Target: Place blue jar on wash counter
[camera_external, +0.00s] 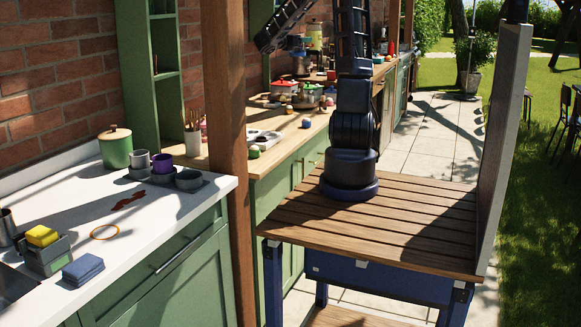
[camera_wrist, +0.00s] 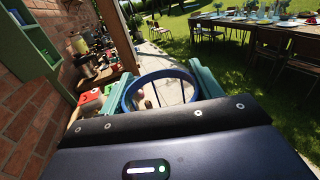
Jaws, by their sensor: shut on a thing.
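The blue jar shows in the wrist view as a round blue rim (camera_wrist: 163,73); its body is mostly hidden behind my gripper housing. My gripper (camera_wrist: 163,85) has teal fingers on the left and right sides of the jar, and is shut on it. The jar is held up in the air, clear of any surface. The wash counter (camera_external: 150,215) is the white worktop at the left of the external view. My arm rises out of the top of that view, and I cannot make out the gripper or jar there.

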